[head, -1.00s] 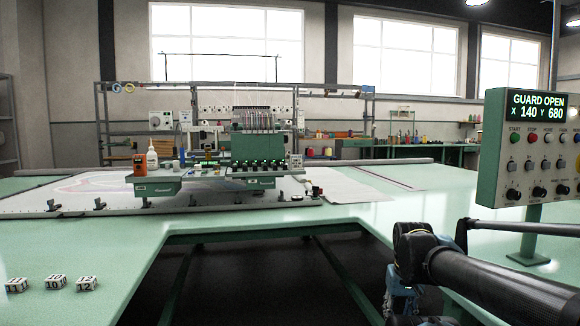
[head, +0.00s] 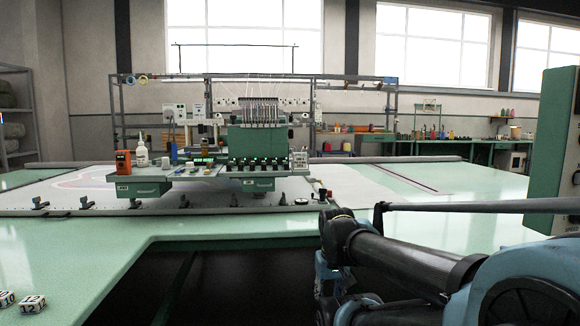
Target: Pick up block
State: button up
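Two white blocks with black numbers show at the lower left of the head view, on the green table (head: 90,262). One block (head: 33,303) reads 12 and is whole in view. The other block (head: 6,299) is cut by the left picture edge. My arm comes in from the lower right and is well apart from the blocks. The end of my arm is low and partly hidden behind its own links, so I cannot make out the fingers of my gripper.
A green control panel (head: 557,140) stands at the right. The table has a dark cut-out in front.

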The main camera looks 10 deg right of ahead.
aim_at(31, 304)
jog(key=u, duration=2.2)
